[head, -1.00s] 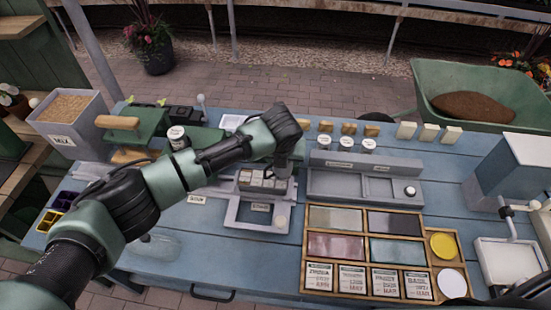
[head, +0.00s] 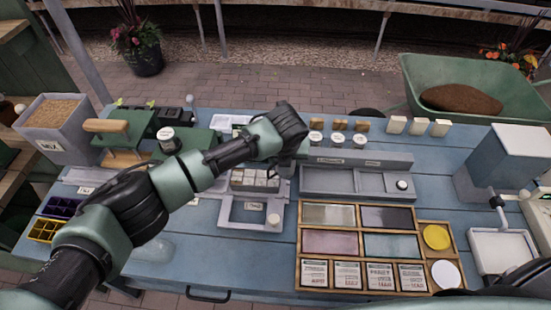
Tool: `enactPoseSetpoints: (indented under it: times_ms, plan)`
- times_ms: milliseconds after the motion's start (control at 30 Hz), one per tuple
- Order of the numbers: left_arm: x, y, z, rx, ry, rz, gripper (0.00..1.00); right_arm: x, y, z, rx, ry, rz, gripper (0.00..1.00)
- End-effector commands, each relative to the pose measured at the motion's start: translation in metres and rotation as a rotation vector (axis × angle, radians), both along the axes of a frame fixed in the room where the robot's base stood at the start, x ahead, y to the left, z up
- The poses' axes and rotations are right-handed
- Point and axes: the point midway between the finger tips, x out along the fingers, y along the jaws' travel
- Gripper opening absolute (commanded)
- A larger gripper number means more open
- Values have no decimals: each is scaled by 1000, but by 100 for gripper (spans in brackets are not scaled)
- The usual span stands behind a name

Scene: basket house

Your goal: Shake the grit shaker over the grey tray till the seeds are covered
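A grey tray (head: 242,185) of small pale cells sits in a grey holder (head: 233,212) at the middle of the blue table. My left gripper (head: 286,169) points down beside the tray's right edge; its fingers are small and partly hidden by its wrist, so I cannot tell whether it is open or holds anything. Several white-lidded shakers are in view: three stand in a row behind the long grey rack, the left one (head: 316,138) nearest my gripper, and one (head: 168,140) stands at the left. Their labels are too small to read. My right gripper is out of view.
A long grey rack (head: 330,186) lies right of the holder. A wooden box (head: 299,245) of coloured panels and seed packets fills the front right. A mix bin (head: 58,140) and green press (head: 130,128) stand at the left.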

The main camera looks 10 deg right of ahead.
Motion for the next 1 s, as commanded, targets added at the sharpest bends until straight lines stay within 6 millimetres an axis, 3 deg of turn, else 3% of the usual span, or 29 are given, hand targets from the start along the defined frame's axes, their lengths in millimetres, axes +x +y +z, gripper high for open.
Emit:
enactPoseSetpoints:
  times_ms: [167, 533, 833, 1000]
  plan:
    - [-3, -10, 1, 0, -2, 0, 2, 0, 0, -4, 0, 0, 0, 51]
    - [6, 17, 3, -1, -2, 0, 2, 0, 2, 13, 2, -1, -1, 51]
    - [6, 18, 2, -1, -2, 0, 2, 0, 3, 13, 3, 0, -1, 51]
    - [6, 18, 14, -2, -2, 0, 2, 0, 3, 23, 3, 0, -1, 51]
